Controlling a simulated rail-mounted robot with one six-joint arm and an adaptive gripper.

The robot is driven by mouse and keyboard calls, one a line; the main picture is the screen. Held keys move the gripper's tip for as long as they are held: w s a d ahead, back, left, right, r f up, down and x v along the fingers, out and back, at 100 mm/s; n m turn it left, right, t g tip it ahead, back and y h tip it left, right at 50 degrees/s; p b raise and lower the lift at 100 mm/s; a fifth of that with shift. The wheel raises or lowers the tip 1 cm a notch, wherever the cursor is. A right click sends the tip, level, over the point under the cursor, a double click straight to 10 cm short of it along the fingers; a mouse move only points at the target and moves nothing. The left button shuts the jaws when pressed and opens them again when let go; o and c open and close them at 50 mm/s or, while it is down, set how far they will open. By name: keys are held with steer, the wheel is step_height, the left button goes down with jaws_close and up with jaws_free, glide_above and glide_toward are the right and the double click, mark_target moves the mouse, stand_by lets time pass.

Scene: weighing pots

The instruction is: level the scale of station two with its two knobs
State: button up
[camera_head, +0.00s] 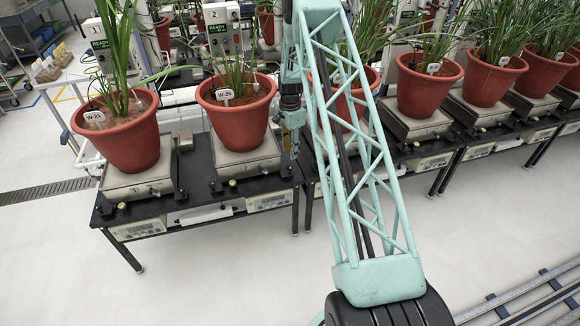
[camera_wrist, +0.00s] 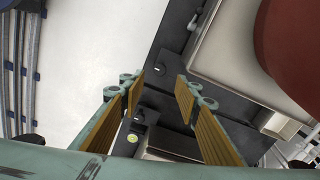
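The scale (camera_head: 262,160) of the station marked 2 carries a red pot (camera_head: 232,126) tagged W-25. A round level (camera_head: 232,183) shows at its front edge. My gripper (camera_head: 291,152) points down near the scale's right front corner, where the view is too small to show contact. In the wrist view my gripper (camera_wrist: 160,88) is open, with tan pads apart and nothing held. A small dark knob (camera_wrist: 161,69) on a black base shows in the gap between the fingertips, apparently below them. I cannot tell the bubble's position in the level.
A neighbouring scale's green level (camera_wrist: 132,138) and knob (camera_wrist: 138,116) lie close to the fingers in the wrist view. Another potted scale (camera_head: 140,180) stands left, and several more stand right. Plants crowd around my arm. The white floor (camera_head: 230,270) in front is clear.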

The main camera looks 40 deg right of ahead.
mark_target(290, 167)
steer(key=shift+f+b, duration=0.65)
steer(key=shift+f, duration=4.1)
steer(key=shift+c, duration=0.7)
steer(key=c, duration=0.7)
